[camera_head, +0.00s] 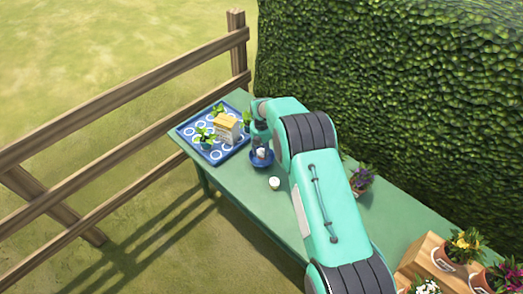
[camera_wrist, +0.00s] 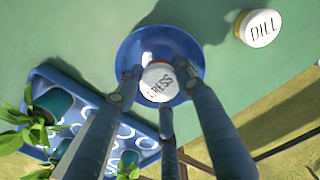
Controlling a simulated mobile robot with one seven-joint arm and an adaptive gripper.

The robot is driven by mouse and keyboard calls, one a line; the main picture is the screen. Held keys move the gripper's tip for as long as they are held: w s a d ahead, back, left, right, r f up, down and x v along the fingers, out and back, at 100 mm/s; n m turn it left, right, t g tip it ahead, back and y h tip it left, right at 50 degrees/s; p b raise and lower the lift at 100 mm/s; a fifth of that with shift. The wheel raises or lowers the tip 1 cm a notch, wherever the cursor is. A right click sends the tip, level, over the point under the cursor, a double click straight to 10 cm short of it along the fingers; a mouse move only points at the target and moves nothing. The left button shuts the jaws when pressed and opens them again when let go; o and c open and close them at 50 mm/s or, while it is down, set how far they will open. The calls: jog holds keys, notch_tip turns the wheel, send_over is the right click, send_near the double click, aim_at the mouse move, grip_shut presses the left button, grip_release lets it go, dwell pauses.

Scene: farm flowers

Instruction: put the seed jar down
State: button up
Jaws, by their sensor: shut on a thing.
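My gripper (camera_head: 260,146) is over the green table (camera_head: 235,185). In the wrist view its fingers (camera_wrist: 160,90) are closed around a small jar with a white lid (camera_wrist: 157,80), lettered "RESS" where I can read it. The jar (camera_head: 261,154) is over a round blue dish (camera_wrist: 150,40), within its rim. The dish also shows in the head view (camera_head: 262,163). I cannot tell whether the jar touches the dish. A second white-lidded jar marked "DILL" (camera_wrist: 262,28) stands apart on the table; in the head view the white jar (camera_head: 274,183) is in front of the dish.
A blue tray with white rings (camera_head: 187,132) lies at the table's left end, holding potted seedlings (camera_head: 205,137) and a tan box (camera_head: 228,127). A potted flower (camera_head: 361,180) and a wooden crate (camera_head: 425,250) are to the right. A hedge (camera_head: 400,80) stands behind.

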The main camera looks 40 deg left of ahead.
aim_at(262, 151)
jog(key=shift+f, duration=0.65)
jog(key=o, duration=1.2)
jog(key=shift+o, duration=0.2)
jog(key=shift+r+p, duration=0.55)
jog(key=shift+r, duration=2.95)
jog(key=shift+r, duration=0.1)
